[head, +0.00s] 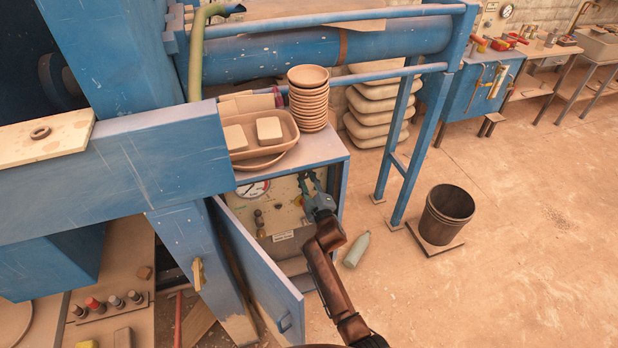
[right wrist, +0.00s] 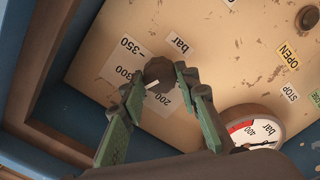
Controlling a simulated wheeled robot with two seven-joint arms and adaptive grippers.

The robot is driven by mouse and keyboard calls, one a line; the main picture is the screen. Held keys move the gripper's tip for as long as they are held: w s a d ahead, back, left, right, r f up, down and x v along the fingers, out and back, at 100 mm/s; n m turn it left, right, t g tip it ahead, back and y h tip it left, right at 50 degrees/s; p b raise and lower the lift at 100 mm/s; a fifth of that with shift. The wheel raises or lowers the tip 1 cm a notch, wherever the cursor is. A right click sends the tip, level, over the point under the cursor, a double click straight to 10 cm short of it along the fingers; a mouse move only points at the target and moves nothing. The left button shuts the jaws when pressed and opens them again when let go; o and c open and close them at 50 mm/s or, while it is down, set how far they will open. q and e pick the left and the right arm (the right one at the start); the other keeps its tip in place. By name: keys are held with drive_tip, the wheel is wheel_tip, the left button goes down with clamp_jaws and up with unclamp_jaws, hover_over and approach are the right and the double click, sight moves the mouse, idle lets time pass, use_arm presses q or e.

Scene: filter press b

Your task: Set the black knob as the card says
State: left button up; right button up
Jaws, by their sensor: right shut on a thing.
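The black knob (right wrist: 158,72) is on the beige panel in the right wrist view, among printed labels 200, 300, 350 and bar. Its white pointer mark faces the lower left, between the 300 label (right wrist: 128,76) and the 200 label (right wrist: 166,99). My right gripper (right wrist: 158,80) is shut on the knob, one finger on each side. In the head view the right gripper (head: 309,186) is at the upper right of the panel inside the open cabinet, and it hides the knob there. I cannot make out a readable card. My left gripper is not in view.
A round pressure gauge (right wrist: 258,130) and OPEN and STOP labels are on the same panel. The blue cabinet door (head: 258,278) hangs open at the left. Stacked bowls (head: 308,100) stand on top. A grey bottle (head: 357,250) and a bucket (head: 446,214) are on the floor.

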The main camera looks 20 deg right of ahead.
drive_tip(key=shift+m+p, duration=0.75)
drive_tip(key=shift+m, duration=1.55)
drive_tip(key=shift+f, duration=0.1)
drive_tip(key=o, duration=1.2)
drive_tip(key=shift+c, duration=0.2)
drive_tip(key=s, duration=1.2)
drive_tip(key=shift+d, duration=0.2)
